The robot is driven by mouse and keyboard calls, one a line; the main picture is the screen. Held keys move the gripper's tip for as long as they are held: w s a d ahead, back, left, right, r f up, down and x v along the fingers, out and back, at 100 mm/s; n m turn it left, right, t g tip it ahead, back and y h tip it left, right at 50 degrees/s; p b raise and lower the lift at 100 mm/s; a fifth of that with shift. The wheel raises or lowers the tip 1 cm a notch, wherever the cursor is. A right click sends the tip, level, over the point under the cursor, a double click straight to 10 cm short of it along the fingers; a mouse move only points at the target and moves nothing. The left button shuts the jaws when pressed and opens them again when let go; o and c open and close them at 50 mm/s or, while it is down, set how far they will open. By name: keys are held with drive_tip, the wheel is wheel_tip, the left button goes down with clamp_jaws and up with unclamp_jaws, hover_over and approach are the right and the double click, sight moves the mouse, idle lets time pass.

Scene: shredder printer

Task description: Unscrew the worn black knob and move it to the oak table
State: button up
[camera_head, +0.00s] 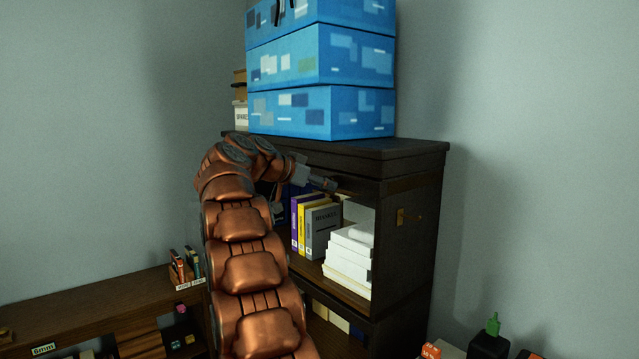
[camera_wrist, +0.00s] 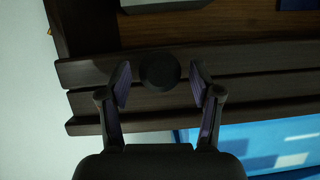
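The black knob (camera_wrist: 159,70) is a round dark disc in the wrist view, in front of the dark wooden slats of the cabinet. My gripper (camera_wrist: 160,85) is open, with one finger on each side of the knob and a visible gap on both sides. In the head view my gripper (camera_head: 318,181) reaches the upper front of the dark cabinet (camera_head: 400,270), just below its top; the knob cannot be made out there. A low brown wooden table or shelf (camera_head: 95,303) stands at the left; I cannot tell whether it is the oak table.
Blue patterned boxes (camera_head: 320,112) are stacked on the cabinet. Books (camera_head: 322,230) and a white paper stack (camera_head: 348,262) fill its open shelf below my gripper. A small holder (camera_head: 186,270) stands on the low table. Dark objects (camera_head: 488,346) sit at bottom right.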

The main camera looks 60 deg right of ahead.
clamp_jaws()
idle(0.7)
drive_tip(key=p, duration=0.2)
drive_tip(key=shift+r+p, duration=0.15)
drive_tip(key=shift+p, duration=0.15)
drive_tip(key=n+g+p, duration=0.1)
drive_tip(key=n+p, duration=0.1)
drive_tip(key=p, duration=0.8)
drive_tip(key=shift+w+n+g+y, duration=0.1)
drive_tip(key=shift+n+g+y, duration=0.2)
drive_tip(key=shift+g, duration=0.1)
drive_tip(key=shift+w+f+n+g+p, duration=0.15)
drive_tip(key=shift+n+g+p, duration=0.15)
drive_tip(key=shift+n+g, duration=0.3)
drive_tip(key=shift+s+f+n+g+p, duration=0.15)
drive_tip(key=shift+n+g+p, duration=0.2)
drive_tip(key=shift+n, duration=0.45)
drive_tip(key=shift+w, duration=0.15)
